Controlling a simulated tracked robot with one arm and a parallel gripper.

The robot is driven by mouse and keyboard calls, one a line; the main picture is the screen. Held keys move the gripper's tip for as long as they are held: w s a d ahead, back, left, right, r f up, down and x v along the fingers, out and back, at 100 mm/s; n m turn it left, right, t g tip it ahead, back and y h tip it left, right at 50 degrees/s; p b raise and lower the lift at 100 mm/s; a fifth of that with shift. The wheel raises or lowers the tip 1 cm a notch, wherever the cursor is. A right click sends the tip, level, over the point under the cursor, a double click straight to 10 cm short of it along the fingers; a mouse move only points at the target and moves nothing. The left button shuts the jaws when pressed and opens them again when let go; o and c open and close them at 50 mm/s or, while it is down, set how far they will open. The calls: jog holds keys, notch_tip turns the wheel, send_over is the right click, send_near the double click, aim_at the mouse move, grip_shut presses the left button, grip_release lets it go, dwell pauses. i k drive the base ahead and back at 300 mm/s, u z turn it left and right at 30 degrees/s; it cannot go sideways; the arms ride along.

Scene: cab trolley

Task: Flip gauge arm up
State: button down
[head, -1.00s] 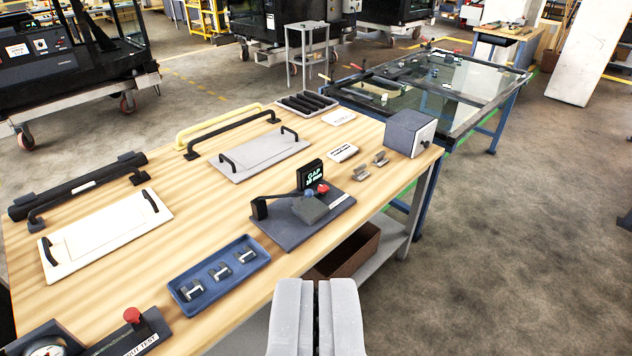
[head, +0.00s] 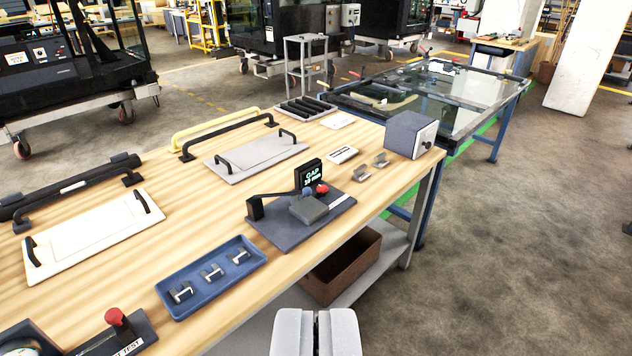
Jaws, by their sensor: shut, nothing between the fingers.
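The gap gauge (head: 300,215) is a dark base plate near the table's front edge, with a small black display (head: 309,174) reading "GAP" in green. My gripper (head: 316,318) is at the bottom of the view, in front of the table edge, shut and empty. It is well apart from the gauge.
A blue tray (head: 166,293) with several metal clips lies left of the gauge. A grey box (head: 411,134) stands at the table's right end. A brown bin (head: 341,268) sits on the shelf below. A glass-topped table (head: 440,95) stands behind; floor at right is clear.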

aim_at(307, 191)
jog(key=z, duration=0.9)
jog(key=i, duration=1.9)
jog(key=u, duration=1.8)
